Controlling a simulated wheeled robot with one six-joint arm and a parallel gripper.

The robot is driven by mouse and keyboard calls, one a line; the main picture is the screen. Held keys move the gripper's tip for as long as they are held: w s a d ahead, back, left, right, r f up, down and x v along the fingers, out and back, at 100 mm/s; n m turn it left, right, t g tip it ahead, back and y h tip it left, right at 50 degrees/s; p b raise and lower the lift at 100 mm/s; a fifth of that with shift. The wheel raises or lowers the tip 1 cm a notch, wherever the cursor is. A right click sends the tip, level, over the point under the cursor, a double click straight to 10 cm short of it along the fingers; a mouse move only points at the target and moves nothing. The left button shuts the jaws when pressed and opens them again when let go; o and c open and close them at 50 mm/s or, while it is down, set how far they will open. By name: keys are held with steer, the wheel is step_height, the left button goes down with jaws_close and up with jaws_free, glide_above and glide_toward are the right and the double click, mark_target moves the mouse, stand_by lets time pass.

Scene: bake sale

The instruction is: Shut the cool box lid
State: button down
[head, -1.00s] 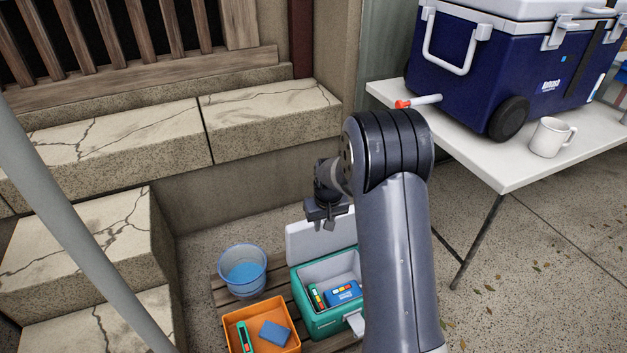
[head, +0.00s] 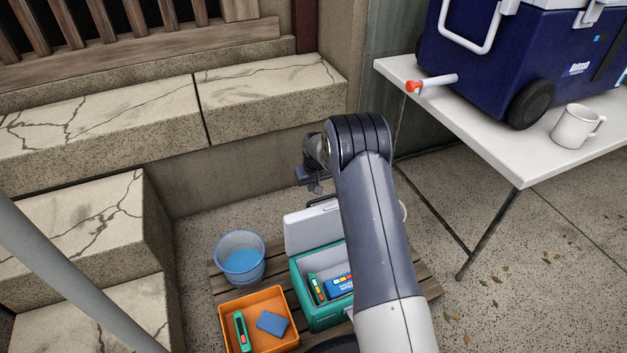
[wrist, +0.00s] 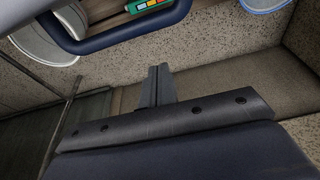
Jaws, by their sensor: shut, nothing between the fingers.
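The teal cool box (head: 318,309) stands open on a wooden pallet, partly hidden by my arm. Its pale lid (head: 312,232) stands raised at the back of the box. A green item with coloured squares (head: 316,288) and a blue item (head: 339,288) lie inside. My gripper (head: 316,188) is shut and empty, above and behind the raised lid in the head view, apart from it. In the wrist view my gripper's fingers (wrist: 157,86) are together, with floor and stone behind them. A dark blue curved rim (wrist: 130,38) crosses the top there; I cannot tell what it belongs to.
A blue bucket (head: 240,259) and an orange tray (head: 231,305) sit left of the box on the pallet (head: 425,281). Stone steps (head: 90,205) rise at left. A white table (head: 510,172) at right bears a large blue cooler (head: 480,58) and a mug (head: 575,127).

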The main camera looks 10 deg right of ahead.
steer(key=shift+s+d+r+b, duration=0.15)
steer(key=shift+s, duration=0.5)
steer(key=shift+s+d+r+b, duration=0.1)
steer(key=shift+s+b, duration=0.05)
steer(key=shift+s, duration=0.55)
steer(key=shift+s+d+r+b, duration=0.15)
steer(key=shift+s, duration=0.5)
steer(key=shift+a, duration=0.1)
